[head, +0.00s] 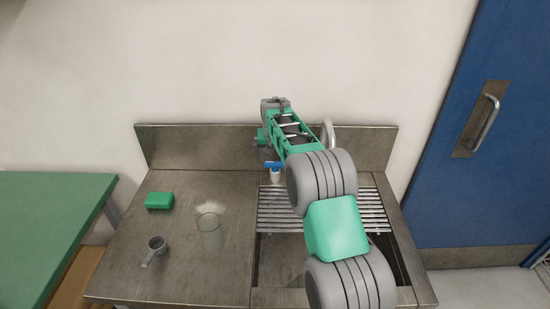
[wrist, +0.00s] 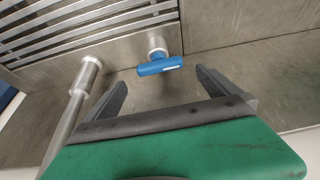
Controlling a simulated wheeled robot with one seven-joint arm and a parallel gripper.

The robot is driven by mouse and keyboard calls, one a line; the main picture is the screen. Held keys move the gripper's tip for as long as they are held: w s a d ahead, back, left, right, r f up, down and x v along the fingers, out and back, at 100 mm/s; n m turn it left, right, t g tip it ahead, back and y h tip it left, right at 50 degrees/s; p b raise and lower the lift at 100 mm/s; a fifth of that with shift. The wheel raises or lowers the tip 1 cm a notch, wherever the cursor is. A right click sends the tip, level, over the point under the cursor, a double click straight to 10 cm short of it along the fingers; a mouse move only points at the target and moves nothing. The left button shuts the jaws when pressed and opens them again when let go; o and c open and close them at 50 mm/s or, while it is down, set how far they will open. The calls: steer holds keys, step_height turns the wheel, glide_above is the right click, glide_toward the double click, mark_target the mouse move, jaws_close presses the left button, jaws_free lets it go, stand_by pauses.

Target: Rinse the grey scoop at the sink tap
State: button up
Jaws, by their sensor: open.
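The grey scoop (head: 157,244) lies on the left part of the steel counter, its handle toward the front. The tap's blue handle (head: 273,165) is at the back of the counter, beside the sink; it also shows in the wrist view (wrist: 160,66). My gripper (wrist: 160,78) is open and empty, with the blue handle just beyond and between its fingertips; I see no contact. The metal tap spout (head: 328,134) is partly hidden behind my arm; in the wrist view its pipe (wrist: 72,118) runs left of my gripper. I see no water.
The sink (head: 280,262) is at the right, with a slatted rack (head: 272,216) across its back part. A clear glass (head: 209,234) and a green sponge (head: 159,200) stand on the counter. A green table (head: 45,220) is at left, a blue door (head: 500,190) at right.

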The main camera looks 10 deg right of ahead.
mark_target(276, 162)
steer(key=p+x, duration=0.1)
steer(key=x, duration=0.4)
steer(key=shift+f, duration=0.15)
steer(key=shift+c, duration=0.2)
steer(key=c, duration=1.3)
steer(key=shift+d+f+n+b, duration=0.15)
steer(key=shift+f+n+b, duration=0.2)
steer(key=shift+b, duration=0.6)
steer(key=shift+n+y+b, duration=0.4)
steer(key=shift+n+b, duration=0.2)
steer(key=shift+n, duration=0.05)
steer(key=shift+r+n, duration=0.45)
steer(key=shift+n, duration=0.25)
steer(key=o, duration=1.3)
steer(key=shift+o, duration=0.2)
